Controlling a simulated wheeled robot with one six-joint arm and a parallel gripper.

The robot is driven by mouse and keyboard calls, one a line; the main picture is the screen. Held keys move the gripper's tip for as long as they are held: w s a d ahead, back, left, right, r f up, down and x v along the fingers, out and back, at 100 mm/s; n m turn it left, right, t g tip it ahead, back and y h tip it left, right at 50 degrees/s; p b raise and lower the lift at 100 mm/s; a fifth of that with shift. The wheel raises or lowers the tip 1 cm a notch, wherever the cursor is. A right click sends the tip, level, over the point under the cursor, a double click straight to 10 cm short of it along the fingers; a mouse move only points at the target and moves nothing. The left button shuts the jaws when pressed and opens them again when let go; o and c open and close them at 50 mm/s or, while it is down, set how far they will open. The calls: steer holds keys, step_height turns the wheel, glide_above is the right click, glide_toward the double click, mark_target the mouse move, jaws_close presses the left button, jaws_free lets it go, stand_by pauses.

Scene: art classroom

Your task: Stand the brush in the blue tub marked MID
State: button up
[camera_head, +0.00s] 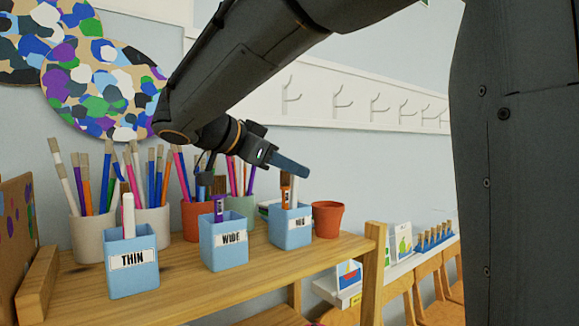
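A blue tub (291,232) stands at the right end of the wooden shelf. Its small label appears to read MID. An orange-handled brush (285,192) with a dark upper part stands nearly upright in its mouth, and a pale strip shows beside it. The lower end is hidden by the tub wall. My gripper (288,165) is just above this tub, with a blue-grey finger across the brush's top. I cannot tell whether it touches or grips the brush.
Blue tubs marked THIN (134,275) and WIDE (224,250) stand to the left, each holding a brush. Pots of several brushes (92,236) stand behind. An empty-looking terracotta pot (327,219) is right of the MID tub. A wooden post (373,270) rises at the shelf's right end.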

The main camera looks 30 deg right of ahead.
steer(key=b+v, duration=0.2)
steer(key=v, duration=0.5)
steer(key=shift+a+r, duration=0.2)
steer(key=shift+a, duration=0.15)
steer(key=shift+s+a, duration=0.1)
steer(key=shift+s, duration=0.1)
stand_by(0.5)
